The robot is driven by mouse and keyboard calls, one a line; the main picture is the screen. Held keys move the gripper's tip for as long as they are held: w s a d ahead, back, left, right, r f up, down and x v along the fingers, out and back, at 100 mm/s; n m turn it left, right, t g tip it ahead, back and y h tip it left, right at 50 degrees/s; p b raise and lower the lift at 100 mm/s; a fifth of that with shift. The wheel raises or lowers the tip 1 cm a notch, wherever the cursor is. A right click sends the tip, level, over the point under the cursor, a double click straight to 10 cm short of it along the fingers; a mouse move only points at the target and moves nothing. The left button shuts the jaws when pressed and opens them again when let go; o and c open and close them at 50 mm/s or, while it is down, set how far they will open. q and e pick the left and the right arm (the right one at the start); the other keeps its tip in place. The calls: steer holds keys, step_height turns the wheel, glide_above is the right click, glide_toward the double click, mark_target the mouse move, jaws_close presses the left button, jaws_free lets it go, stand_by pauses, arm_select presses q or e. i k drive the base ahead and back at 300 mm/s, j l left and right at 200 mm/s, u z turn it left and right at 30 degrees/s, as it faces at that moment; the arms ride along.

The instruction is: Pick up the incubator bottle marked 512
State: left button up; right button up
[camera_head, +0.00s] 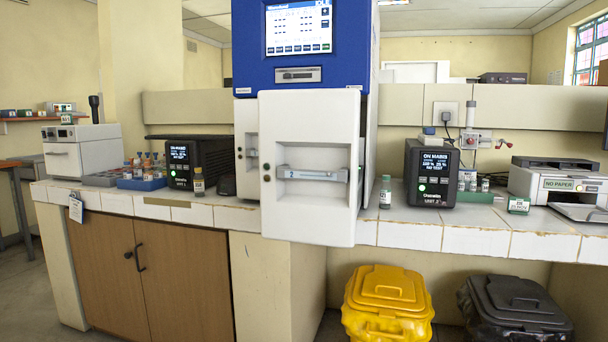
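Neither of my grippers is in view. A small bottle with a green-grey cap (385,192) stands upright on the tiled counter, just right of the protruding white incubator door or drawer (308,215). A group of small bottles (485,185) stands right of the right black display unit (431,172). The bottle labels are too small to read, so I cannot tell which one is marked 512.
A blue rack (142,184) with several small bottles sits on the left counter. The blue-topped machine (300,75) stands mid-counter, its white front jutting forward. A printer (560,183) is at right. Yellow (388,310) and black (515,312) bins stand below.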

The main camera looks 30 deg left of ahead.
mark_target(127, 171)
steer(key=i+j, duration=0.15)
steer(key=j, duration=0.25)
steer(key=i+j, duration=0.15)
steer(key=j, duration=0.25)
steer(key=i+j+u, duration=0.1)
steer(key=j, duration=0.35)
steer(key=i+j, duration=0.15)
steer(key=j, duration=0.25)
steer(key=i+j, duration=0.15)
steer(key=j, duration=0.2)
steer(key=i+j+u, duration=0.1)
steer(key=j, duration=0.3)
steer(key=i+j, duration=0.1)
steer(key=j, duration=0.3)
steer(key=i+j, duration=0.1)
steer(key=j, duration=0.25)
steer(key=i+j+u, duration=0.1)
steer(key=j, duration=0.3)
steer(key=j+u, duration=0.1)
steer(key=j, duration=1.05)
steer(key=k+j, duration=0.1)
steer(key=j, duration=1)
steer(key=k+u, duration=0.05)
